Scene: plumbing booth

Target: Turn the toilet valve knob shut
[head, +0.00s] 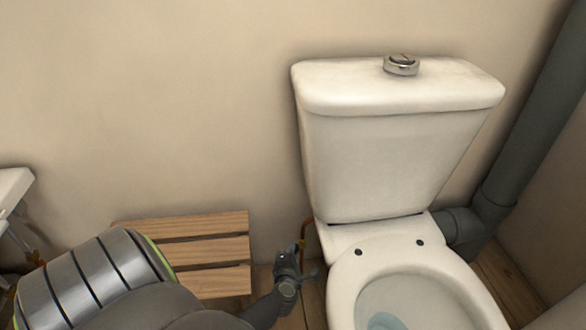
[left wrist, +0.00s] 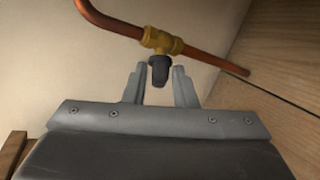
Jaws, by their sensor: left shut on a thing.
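The toilet valve is a brass fitting (left wrist: 160,41) on a copper pipe, with a dark knob (left wrist: 159,71) pointing down from it in the left wrist view. My left gripper (left wrist: 160,88) has one finger on each side of the knob and is shut on it. In the head view my left gripper (head: 302,262) is low beside the toilet's left side and mostly hides the valve. The knob's turn angle cannot be told. My right gripper is in neither view.
The white toilet bowl (head: 340,285) and cistern (head: 390,150) stand close to the right of my left gripper. A wooden slatted stool (head: 205,250) stands to its left. The wall is behind the valve. A grey drain pipe (head: 530,130) rises at the right.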

